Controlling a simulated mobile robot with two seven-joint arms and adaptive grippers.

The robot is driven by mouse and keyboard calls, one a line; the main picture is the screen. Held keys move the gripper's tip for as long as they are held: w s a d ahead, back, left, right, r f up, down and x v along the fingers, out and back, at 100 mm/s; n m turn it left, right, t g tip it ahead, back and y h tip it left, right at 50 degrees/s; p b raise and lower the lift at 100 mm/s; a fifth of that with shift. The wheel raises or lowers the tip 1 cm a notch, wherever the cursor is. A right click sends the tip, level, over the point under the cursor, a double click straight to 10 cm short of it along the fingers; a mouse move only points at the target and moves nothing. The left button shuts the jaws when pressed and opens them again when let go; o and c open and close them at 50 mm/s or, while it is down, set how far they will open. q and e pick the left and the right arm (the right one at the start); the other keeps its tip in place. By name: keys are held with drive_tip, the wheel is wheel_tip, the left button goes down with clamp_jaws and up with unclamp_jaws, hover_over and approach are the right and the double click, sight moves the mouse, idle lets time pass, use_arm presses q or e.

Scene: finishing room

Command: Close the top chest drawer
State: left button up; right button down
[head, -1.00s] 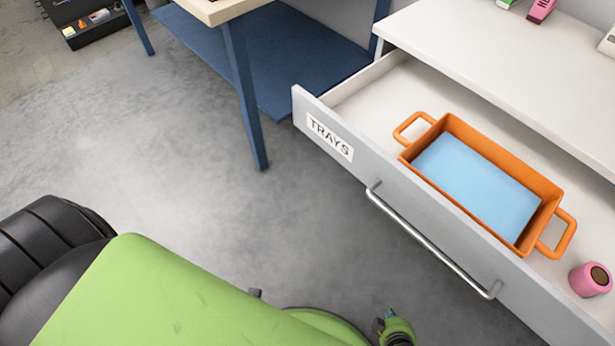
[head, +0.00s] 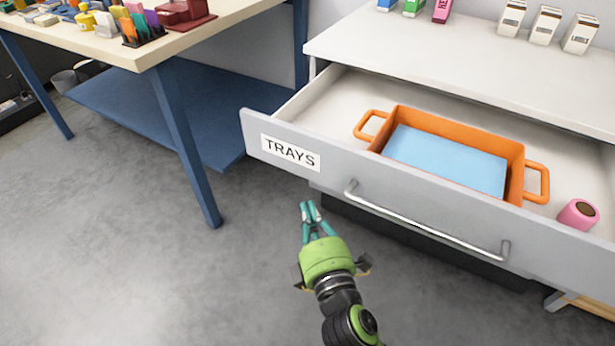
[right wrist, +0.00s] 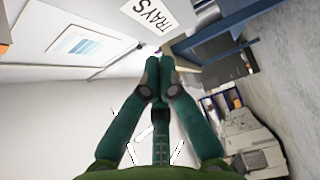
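The top chest drawer (head: 400,190) is pulled well out. Its grey front bears a "TRAYS" label (head: 290,152) and a long bar handle (head: 430,224). An orange tray (head: 452,132) with a light blue inside and a pink roll (head: 578,214) lie in the drawer. My right gripper (head: 310,208) is in front of the drawer, left of the handle and below the label, apart from the handle. In the right wrist view its fingers (right wrist: 160,68) meet at the tips, with nothing between them, and the label (right wrist: 155,14) shows beyond. My left gripper is out of view.
The white chest top (head: 470,65) holds small cartons (head: 545,25) and coloured boxes along the back. A workbench with blue legs (head: 180,140) and a cluttered top stands at left. The grey floor (head: 110,260) in front is clear.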

approach(306, 161)
drive_tip(key=w+a, duration=0.2)
drive_tip(key=a, duration=0.1)
drive_tip(key=w, duration=0.1)
drive_tip(key=w+d, duration=0.1)
drive_tip(key=shift+w+d+f, duration=0.1)
drive_tip(key=shift+w+d, duration=0.05)
drive_tip(key=shift+w, duration=0.15)
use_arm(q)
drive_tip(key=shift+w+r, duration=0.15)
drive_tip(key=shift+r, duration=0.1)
use_arm(e)
drive_tip(key=shift+w+d, duration=0.25)
drive_tip(key=shift+w, duration=0.1)
